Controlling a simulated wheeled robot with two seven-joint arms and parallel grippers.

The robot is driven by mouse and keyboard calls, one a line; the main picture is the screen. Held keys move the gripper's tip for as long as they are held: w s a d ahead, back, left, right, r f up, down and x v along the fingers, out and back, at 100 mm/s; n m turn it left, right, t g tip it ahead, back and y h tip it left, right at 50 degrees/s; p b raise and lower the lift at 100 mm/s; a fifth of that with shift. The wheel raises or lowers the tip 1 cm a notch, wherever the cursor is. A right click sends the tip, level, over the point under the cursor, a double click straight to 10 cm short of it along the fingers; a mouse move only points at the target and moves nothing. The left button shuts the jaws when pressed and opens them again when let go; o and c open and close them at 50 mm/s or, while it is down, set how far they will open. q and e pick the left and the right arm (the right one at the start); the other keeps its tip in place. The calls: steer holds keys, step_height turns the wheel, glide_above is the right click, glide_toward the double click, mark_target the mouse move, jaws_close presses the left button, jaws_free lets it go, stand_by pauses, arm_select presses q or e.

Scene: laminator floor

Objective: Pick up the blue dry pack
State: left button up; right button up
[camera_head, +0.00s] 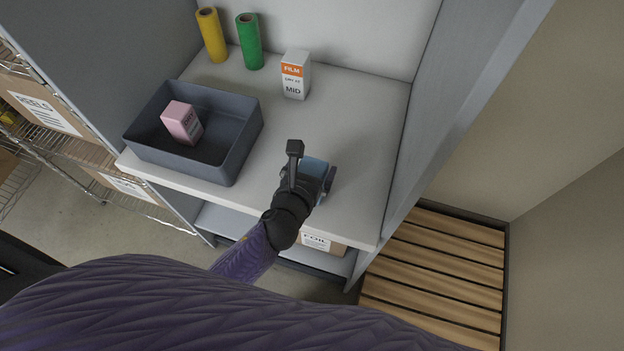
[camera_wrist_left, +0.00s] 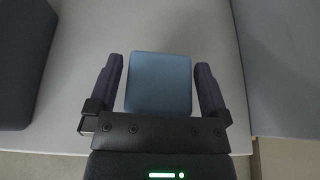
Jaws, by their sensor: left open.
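The blue dry pack (camera_head: 314,167) stands on the light grey shelf, partly hidden behind my left gripper in the head view. My left gripper (camera_head: 311,178) is at the pack with its jaws open. In the left wrist view the blue pack (camera_wrist_left: 159,82) sits between the two dark fingers of the left gripper (camera_wrist_left: 160,90), with a small gap on each side. The pack's label is not visible. My right gripper is in neither view.
A grey bin (camera_head: 213,168) holding a pink pack (camera_head: 182,122) is on the shelf's left. A white-and-orange film box (camera_head: 295,75), a green roll (camera_head: 249,42) and a yellow roll (camera_head: 212,36) stand behind. A grey side panel (camera_head: 440,110) bounds the right.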

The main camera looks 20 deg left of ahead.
arm_select(q)
steer(key=c, duration=1.3)
